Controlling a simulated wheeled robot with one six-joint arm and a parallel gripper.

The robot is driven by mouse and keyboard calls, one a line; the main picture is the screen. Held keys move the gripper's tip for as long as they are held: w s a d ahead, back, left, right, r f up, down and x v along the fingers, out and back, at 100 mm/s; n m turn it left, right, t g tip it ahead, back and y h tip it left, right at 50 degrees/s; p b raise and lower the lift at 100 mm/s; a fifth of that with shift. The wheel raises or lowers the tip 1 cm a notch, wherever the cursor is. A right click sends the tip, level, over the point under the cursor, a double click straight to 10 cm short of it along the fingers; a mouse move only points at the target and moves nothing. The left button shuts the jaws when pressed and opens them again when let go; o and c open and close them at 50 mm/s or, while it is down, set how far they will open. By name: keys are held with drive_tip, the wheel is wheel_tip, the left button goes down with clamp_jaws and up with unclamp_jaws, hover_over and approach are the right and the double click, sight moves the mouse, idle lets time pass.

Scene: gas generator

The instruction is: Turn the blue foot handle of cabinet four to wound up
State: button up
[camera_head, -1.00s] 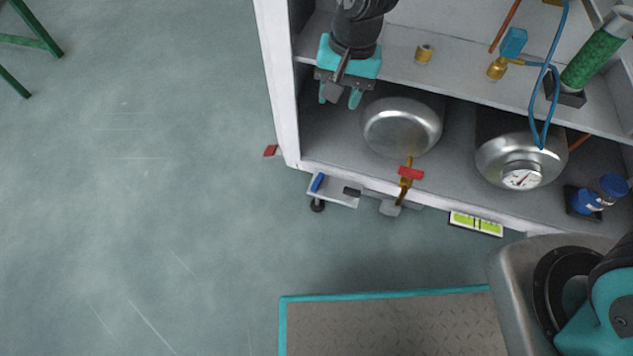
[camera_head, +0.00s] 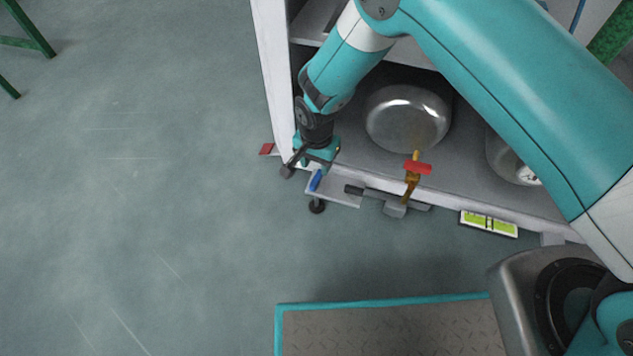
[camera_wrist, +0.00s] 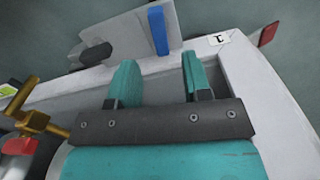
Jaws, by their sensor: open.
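The blue foot handle (camera_head: 316,180) is a small blue bar on a pale bracket at the cabinet's lower front corner, above a dark foot. My gripper (camera_head: 308,168) is just above and behind it in the head view, close to the bracket. In the wrist view the blue foot handle (camera_wrist: 158,30) stands beyond my gripper (camera_wrist: 158,72), whose two teal fingers are spread apart with nothing between them. The handle lines up between the fingers but lies past their tips. The cabinet (camera_head: 268,60) is white and open-fronted.
A red-handled valve (camera_head: 417,168) sticks out from the cabinet front beside a silver tank (camera_head: 407,118). A red piece (camera_head: 266,149) lies at the cabinet's left corner. A green level gauge (camera_head: 489,223) is at the right. The floor to the left is clear.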

sight(316, 178)
wheel_tip(316, 178, down, 7)
drive_tip(key=b, duration=0.2)
drive_tip(key=shift+r+b, duration=0.2)
drive_tip(key=shift+b, duration=0.1)
drive_tip(key=shift+c, duration=0.3)
clamp_jaws()
